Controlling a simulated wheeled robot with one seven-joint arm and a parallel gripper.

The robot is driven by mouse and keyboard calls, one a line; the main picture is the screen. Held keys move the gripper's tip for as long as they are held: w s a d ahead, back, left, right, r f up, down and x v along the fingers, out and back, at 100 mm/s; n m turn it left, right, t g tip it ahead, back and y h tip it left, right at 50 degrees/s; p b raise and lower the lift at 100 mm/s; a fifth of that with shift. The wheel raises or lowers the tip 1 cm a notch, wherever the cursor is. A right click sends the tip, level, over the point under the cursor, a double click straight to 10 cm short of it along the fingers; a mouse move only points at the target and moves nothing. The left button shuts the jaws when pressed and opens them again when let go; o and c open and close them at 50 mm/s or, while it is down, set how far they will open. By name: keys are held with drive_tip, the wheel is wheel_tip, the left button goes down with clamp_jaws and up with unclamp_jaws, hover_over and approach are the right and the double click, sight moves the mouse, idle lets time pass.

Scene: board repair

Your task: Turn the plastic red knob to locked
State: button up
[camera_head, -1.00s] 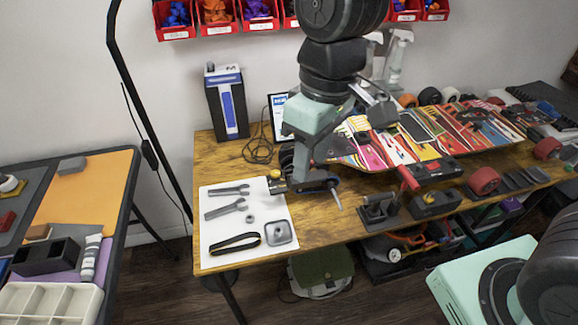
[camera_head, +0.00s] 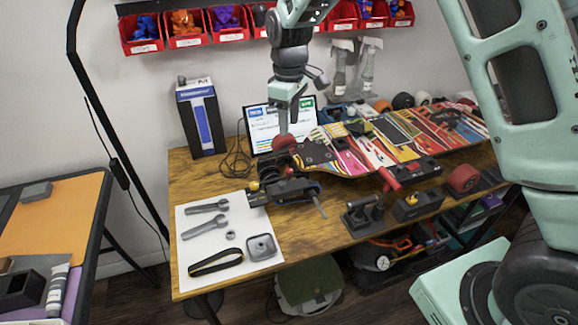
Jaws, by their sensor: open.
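My gripper (camera_head: 284,130) hangs from above at the back left of the wooden workbench, with its fingers pointing down. Its tips are at or just over a round dull-red part (camera_head: 285,143) near the left end of the skateboard deck (camera_head: 350,150). I cannot tell whether they touch it, or whether this part is a knob or a wheel. The fingers are apart, with nothing seen held. A dark vise-like device (camera_head: 290,190) with a small yellow ball stands in front of it. A red handle (camera_head: 389,179) shows farther right. No lock marking is readable.
A white mat (camera_head: 205,225) with wrenches and a belt lies at the bench's front left. A lit screen (camera_head: 262,130) stands close behind my gripper, and a blue-grey box (camera_head: 201,118) is to its left. Red bins (camera_head: 187,27) hang on the wall above.

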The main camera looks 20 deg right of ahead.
sight(289, 170)
wheel_tip(289, 170, down, 15)
drive_tip(key=shift+p, duration=1.15)
clamp_jaws()
